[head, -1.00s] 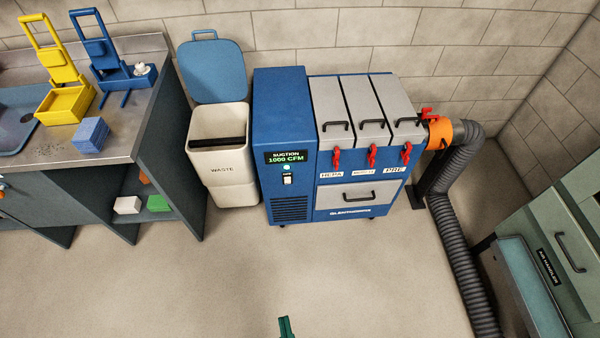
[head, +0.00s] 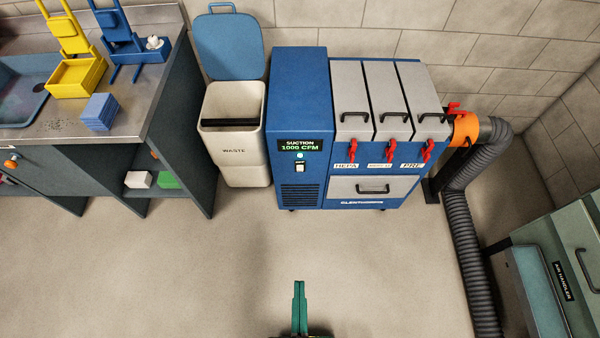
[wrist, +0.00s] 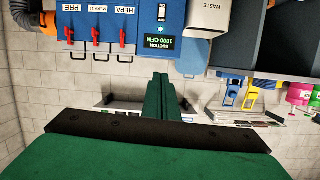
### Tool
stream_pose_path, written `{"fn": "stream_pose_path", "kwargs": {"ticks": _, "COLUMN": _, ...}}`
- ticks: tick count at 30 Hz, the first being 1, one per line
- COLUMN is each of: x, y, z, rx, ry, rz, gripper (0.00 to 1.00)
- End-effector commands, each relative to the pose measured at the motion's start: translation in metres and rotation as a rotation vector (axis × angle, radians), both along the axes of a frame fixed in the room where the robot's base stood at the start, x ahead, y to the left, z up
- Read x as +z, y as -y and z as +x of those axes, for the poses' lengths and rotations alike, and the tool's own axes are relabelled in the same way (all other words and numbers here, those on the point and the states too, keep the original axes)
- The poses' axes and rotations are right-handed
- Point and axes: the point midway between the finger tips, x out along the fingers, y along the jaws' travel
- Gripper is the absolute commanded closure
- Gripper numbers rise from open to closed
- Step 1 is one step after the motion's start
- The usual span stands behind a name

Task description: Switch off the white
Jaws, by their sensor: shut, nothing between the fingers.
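A white rocker switch (head: 300,169) sits on the front of the blue suction machine (head: 297,95), below a display reading "SUCTION 1000 CFM" (head: 299,146) and a small lit light. The switch also shows in the wrist view (wrist: 162,14), where the picture is upside down and ON and OFF marks are beside it. My green gripper (head: 299,285) is at the bottom middle of the head view, in front of the machine and apart from it. Its fingers (wrist: 160,90) are shut together and empty in the wrist view.
A white waste bin (head: 232,135) with a raised blue lid stands left of the machine. A steel sink counter (head: 150,80) is further left. A grey hose (head: 470,250) runs down on the right, beside a green air handler cabinet (head: 575,255). The floor in front is clear.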

Motion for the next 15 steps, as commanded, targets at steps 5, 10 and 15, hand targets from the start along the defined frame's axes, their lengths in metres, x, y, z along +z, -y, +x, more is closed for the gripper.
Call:
{"fn": "stream_pose_path", "kwargs": {"ticks": 5, "x": -0.048, "y": 0.000, "z": 0.035, "rx": -0.069, "ry": -0.016, "rz": 0.209, "gripper": 1.00}}
{"fn": "stream_pose_path", "kwargs": {"ticks": 10, "x": -0.100, "y": -0.003, "z": 0.082, "rx": -0.144, "ry": -0.043, "rz": 0.462, "gripper": 1.00}}
{"fn": "stream_pose_path", "kwargs": {"ticks": 15, "x": -0.143, "y": -0.005, "z": 0.139, "rx": -0.224, "ry": -0.069, "rz": 0.712, "gripper": 1.00}}
